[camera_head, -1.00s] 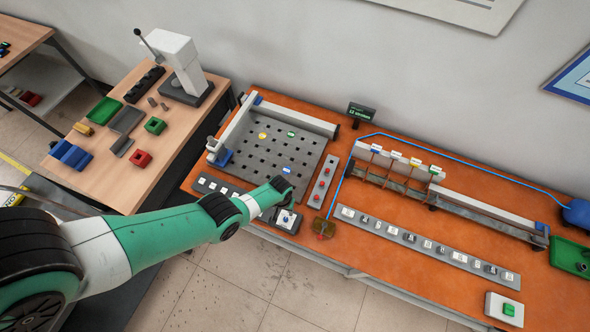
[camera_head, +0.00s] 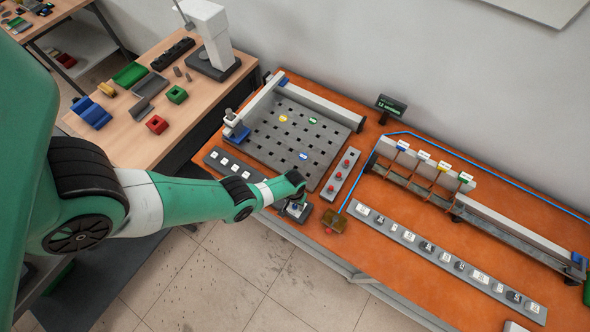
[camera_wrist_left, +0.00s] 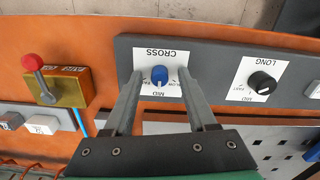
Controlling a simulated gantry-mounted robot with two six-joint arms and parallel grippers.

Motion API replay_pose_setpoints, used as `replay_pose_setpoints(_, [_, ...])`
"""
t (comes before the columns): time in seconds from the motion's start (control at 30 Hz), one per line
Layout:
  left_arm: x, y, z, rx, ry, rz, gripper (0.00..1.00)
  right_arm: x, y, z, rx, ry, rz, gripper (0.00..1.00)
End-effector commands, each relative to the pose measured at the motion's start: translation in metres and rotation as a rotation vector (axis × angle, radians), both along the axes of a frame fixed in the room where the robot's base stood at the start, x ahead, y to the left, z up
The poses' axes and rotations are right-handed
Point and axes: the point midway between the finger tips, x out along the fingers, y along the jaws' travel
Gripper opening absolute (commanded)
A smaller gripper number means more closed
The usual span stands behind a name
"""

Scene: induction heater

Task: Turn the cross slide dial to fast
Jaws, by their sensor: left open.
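The cross slide dial (camera_wrist_left: 159,74) is a blue knob on a white plate labelled CROSS, upside down in the left wrist view. MID is printed below the knob in that picture, with small labels beside it; I cannot tell where the knob points. My left gripper (camera_wrist_left: 160,80) is open, one finger on each side of the knob. Whether the fingers touch it is unclear. In the head view my left gripper (camera_head: 298,203) is over the small dark panel at the orange bench's front edge, largely hiding the dial. My right gripper is not in view.
A black LONG dial (camera_wrist_left: 262,82) is on the same dark panel, to the right. A yellow box (camera_wrist_left: 62,88) with a red-knobbed lever (camera_wrist_left: 34,64) stands to the left. The perforated plate (camera_head: 300,130) and a long row of switches (camera_head: 440,255) are nearby on the bench.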

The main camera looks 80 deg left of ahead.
Motion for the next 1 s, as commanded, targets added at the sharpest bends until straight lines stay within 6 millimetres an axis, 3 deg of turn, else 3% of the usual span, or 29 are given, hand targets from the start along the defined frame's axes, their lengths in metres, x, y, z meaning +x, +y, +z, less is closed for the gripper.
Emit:
replay_pose_setpoints(0.13, [0.0001,-0.0001,0.0009,0.0,0.0,0.0,0.57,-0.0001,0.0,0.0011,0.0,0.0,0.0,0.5])
replay_pose_setpoints(0.47, [0.0001,-0.0001,0.0009,0.0,0.0,0.0,0.0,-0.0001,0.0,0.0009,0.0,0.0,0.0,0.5])
replay_pose_setpoints(1.0, [0.0002,0.0,0.0008,0.0,0.0,-0.065,0.0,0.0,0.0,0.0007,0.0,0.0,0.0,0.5])
